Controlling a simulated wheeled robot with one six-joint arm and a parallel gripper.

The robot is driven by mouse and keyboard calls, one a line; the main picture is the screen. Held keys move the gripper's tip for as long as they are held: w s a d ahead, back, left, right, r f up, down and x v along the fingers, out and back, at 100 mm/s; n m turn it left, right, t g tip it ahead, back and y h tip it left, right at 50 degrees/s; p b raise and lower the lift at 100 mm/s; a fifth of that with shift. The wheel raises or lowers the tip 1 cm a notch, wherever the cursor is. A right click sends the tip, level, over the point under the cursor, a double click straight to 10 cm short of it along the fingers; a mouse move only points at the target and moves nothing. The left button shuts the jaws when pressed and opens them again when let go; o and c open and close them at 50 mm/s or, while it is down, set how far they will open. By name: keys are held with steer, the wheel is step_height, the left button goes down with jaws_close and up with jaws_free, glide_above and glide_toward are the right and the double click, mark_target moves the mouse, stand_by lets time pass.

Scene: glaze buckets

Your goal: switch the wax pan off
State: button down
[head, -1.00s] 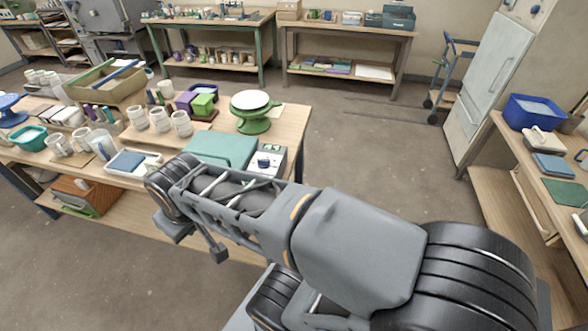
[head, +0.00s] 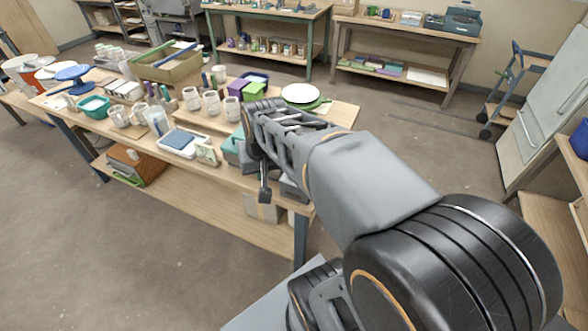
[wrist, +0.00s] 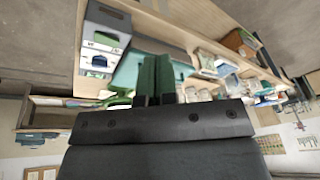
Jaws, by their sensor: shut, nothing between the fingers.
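The wax pan looks to be the teal-topped unit with a grey control box. In the head view its teal part (head: 232,150) shows at the table's front edge, mostly hidden by my arm. In the wrist view, its teal surface (wrist: 128,74) lies left of my gripper and its grey control box (wrist: 106,24) is at upper left. The box's pale front carries a dark blue knob (wrist: 99,61) and small markings; the switch setting is too small to read. My gripper (wrist: 156,78) is shut and empty, apart from the knob. Its fingers are hidden in the head view.
Mugs (head: 212,102), a white tray (head: 184,142) and a small card (head: 207,154) stand left of the pan. A green-based turntable (head: 300,94) with a white top stands behind it. The floor in front of the table (head: 140,240) is clear.

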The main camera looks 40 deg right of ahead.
steer(key=w+d+f+m, duration=0.1)
steer(key=d+m, duration=0.3)
steer(key=d, duration=0.4)
steer(key=w+d+f+m+g+y, duration=0.1)
steer(key=w+d+m, duration=0.3)
steer(key=d, duration=0.4)
steer(key=shift+w+d+f+p, duration=0.35)
steer(key=shift+d+p, duration=0.05)
steer(key=f, duration=0.4)
steer(key=w+f+p, duration=0.1)
steer(key=f, duration=0.4)
steer(key=w+a+f, duration=0.1)
steer(key=f, duration=0.3)
steer(key=shift+a+f, duration=0.1)
steer(key=shift+f, duration=0.3)
steer(key=shift+s+g+p, duration=0.1)
steer(key=shift+g+p, duration=0.2)
steer(key=shift+p, duration=0.05)
